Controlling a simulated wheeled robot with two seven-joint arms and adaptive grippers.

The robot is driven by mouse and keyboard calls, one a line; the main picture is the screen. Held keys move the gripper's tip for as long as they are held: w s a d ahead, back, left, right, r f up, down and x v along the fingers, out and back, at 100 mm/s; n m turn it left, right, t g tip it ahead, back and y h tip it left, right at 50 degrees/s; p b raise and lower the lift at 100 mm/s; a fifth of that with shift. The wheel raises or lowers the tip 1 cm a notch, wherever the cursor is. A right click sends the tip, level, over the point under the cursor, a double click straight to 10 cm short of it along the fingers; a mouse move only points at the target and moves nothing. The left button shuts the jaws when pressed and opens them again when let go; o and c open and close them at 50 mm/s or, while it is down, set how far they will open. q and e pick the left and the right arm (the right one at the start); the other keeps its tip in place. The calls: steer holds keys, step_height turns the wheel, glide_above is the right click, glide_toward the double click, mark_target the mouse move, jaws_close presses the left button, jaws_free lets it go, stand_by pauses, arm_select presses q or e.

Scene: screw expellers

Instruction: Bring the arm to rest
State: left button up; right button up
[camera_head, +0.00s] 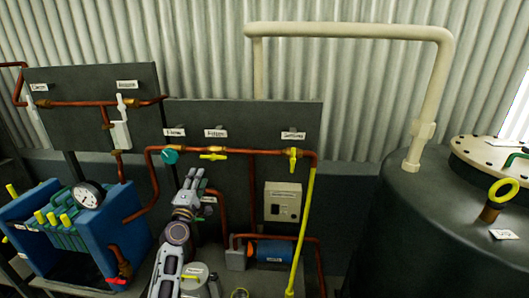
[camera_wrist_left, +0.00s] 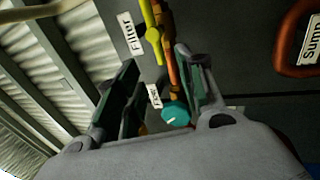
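My left arm (camera_head: 172,255) rises from the bottom of the head view, left of the middle. My left gripper (camera_head: 190,182) points up in front of the dark pipe panel (camera_head: 240,125), below a teal knob (camera_head: 169,157). In the left wrist view the two fingers of the gripper (camera_wrist_left: 155,95) stand apart. The teal knob (camera_wrist_left: 175,114) shows in the gap, beyond the fingers, and no grip on it shows. My right gripper is in neither view.
Copper pipes with yellow valve handles (camera_head: 213,156) run across the panel. A blue filter press with a gauge (camera_head: 88,195) stands at left. A grey box (camera_head: 283,201) and blue pump (camera_head: 273,251) are right of the arm. A large dark tank (camera_head: 420,215) fills the right.

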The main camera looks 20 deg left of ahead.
arm_select(q)
steer(key=shift+m, duration=0.4)
